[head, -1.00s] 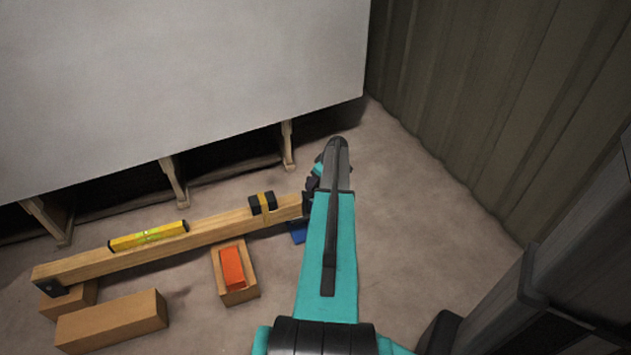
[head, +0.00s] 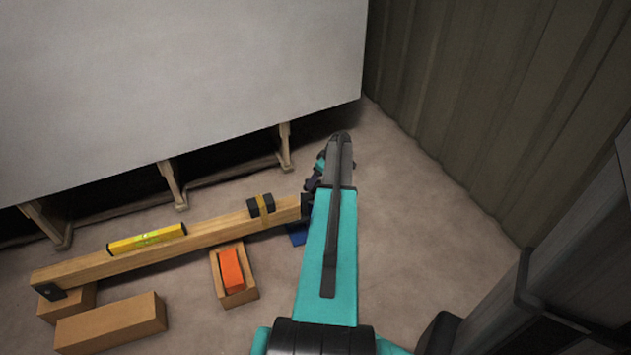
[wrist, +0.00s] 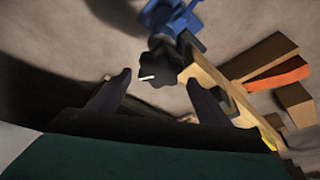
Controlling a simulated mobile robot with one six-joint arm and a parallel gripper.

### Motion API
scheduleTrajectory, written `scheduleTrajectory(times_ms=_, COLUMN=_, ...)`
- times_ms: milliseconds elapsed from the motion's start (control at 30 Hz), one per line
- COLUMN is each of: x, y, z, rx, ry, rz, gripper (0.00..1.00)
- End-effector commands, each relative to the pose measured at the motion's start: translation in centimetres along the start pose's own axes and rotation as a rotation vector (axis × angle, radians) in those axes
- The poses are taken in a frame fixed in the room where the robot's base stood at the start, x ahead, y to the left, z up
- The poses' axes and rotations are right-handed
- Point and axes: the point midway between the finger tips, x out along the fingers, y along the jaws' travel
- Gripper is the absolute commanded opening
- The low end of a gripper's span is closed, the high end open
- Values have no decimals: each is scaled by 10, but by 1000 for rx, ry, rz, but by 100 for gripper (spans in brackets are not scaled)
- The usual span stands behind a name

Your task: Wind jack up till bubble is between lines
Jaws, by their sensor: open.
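A yellow spirit level (head: 147,239) lies on top of a long wooden beam (head: 210,237); its bubble is too small to read. The blue jack (head: 297,236) stands at the beam's right end, mostly hidden by my arm in the head view. In the wrist view the blue jack (wrist: 178,15) shows with a dark lobed knob (wrist: 160,68) bearing a white mark. My gripper (wrist: 160,88) is open, its two dark fingers spread apart on either side of the knob's lower part. I cannot tell whether either finger touches the knob.
A wooden block (head: 112,323) lies in front of the beam's left end, which rests on another block (head: 68,303). A wooden tray (head: 250,293) holds an orange block (head: 231,270). A large pale panel (head: 180,80) on props stands behind; a ribbed wall (head: 480,90) is at right.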

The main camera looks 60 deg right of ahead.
Motion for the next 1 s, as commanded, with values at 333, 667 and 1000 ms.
scheduleTrajectory(times_ms=333, x=-60, y=-1, z=-1, rx=-1, ry=1, rz=2, gripper=71)
scheduleTrajectory(times_ms=667, x=-87, y=0, z=-1, rx=-1, ry=0, rz=0, gripper=71)
scheduleTrajectory(times_ms=1000, x=-88, y=0, z=-1, rx=-1, ry=0, rz=0, gripper=71)
